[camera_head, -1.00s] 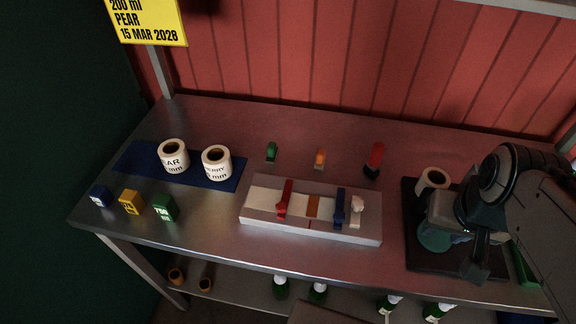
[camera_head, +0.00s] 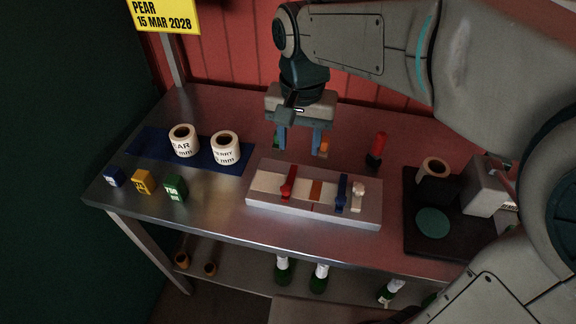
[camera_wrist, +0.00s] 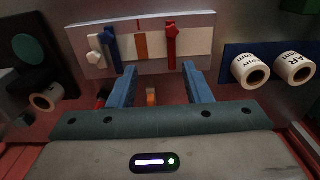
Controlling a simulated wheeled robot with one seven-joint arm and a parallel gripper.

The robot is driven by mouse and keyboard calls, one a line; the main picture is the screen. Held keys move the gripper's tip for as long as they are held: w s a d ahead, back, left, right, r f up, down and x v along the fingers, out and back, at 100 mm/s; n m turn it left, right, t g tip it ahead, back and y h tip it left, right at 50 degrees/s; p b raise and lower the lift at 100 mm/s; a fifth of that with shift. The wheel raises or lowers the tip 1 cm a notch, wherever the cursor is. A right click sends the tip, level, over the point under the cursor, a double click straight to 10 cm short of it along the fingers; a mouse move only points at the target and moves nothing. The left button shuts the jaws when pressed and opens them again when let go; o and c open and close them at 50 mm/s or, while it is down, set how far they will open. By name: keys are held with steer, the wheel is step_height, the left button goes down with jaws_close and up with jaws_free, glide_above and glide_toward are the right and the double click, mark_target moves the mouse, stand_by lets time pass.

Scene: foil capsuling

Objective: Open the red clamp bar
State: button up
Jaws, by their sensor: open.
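The red clamp bar (camera_head: 289,183) lies across the left part of a pale fixture block (camera_head: 262,208) on the metal table. A blue bar (camera_head: 342,191) and a white knob (camera_head: 358,195) are at the fixture's right part, with an orange patch (camera_head: 315,189) between. My gripper (camera_head: 300,150) is open and empty, pointing down above the table behind the fixture. In the wrist view its two blue fingers (camera_wrist: 158,72) are spread, apart from the red bar.
Two label rolls (camera_head: 184,140) (camera_head: 226,147) stand on a blue mat (camera_head: 150,143) at left. Small blue, yellow (camera_head: 142,182) and green (camera_head: 175,188) blocks sit at the front left. A red-topped item (camera_head: 378,146) stands behind the fixture. A dark tray (camera_head: 420,205) lies at right.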

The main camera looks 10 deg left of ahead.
mark_target(286, 188)
steer(key=a+f, duration=0.1)
steer(key=f, duration=0.8)
steer(key=a+f, duration=0.1)
steer(key=f, duration=0.3)
steer(key=shift+a+f, duration=0.3)
steer(key=shift+f, duration=0.05)
jaws_close()
